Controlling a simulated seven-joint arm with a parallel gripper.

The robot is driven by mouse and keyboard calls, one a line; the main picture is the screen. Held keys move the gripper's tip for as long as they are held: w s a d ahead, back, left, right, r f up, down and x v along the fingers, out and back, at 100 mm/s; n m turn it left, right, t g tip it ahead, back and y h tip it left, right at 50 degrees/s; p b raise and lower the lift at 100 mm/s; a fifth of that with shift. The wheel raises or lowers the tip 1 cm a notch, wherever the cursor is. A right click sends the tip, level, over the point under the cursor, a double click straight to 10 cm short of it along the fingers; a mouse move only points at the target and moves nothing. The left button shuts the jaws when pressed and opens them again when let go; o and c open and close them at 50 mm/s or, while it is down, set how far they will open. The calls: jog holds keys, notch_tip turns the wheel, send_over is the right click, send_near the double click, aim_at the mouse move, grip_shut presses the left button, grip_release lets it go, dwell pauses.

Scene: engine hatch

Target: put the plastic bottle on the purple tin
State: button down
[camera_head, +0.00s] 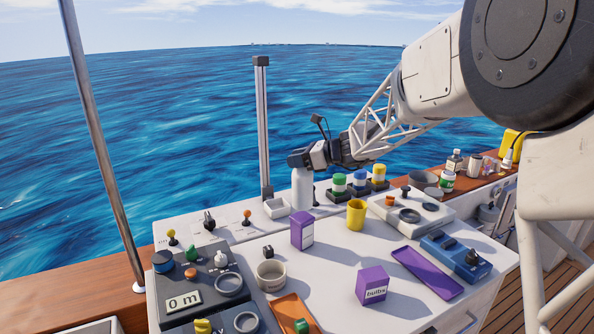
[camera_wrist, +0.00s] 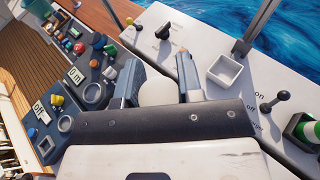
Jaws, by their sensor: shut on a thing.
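A white plastic bottle (camera_head: 302,188) is upright in my gripper (camera_head: 299,160), which is shut around its top. In the wrist view my gripper (camera_wrist: 158,84) has the white round top of the bottle (camera_wrist: 157,93) between its two fingers. The bottle is at the back of the white worktop; whether its base touches the surface I cannot tell. Two purple containers stand on the worktop: a taller one with a white label (camera_head: 302,230), in front of the bottle, and a shorter one marked "bulbs" (camera_head: 372,285), nearer the front. Which is the tin is unclear.
A white square dish (camera_head: 276,208) is left of the bottle, and green, blue and yellow-topped items (camera_head: 359,180) stand right. A yellow cup (camera_head: 356,214), a cream bowl (camera_head: 271,274), a purple tray (camera_head: 426,272) and an orange tray (camera_head: 296,312) lie around the purple containers.

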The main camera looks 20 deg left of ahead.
aim_at(297, 170)
jog(key=shift+f, duration=1.85)
jog(key=c, duration=0.8)
grip_release()
jog(key=shift+o, duration=0.2)
jog(key=v, duration=1.2)
jog(key=shift+s, duration=0.1)
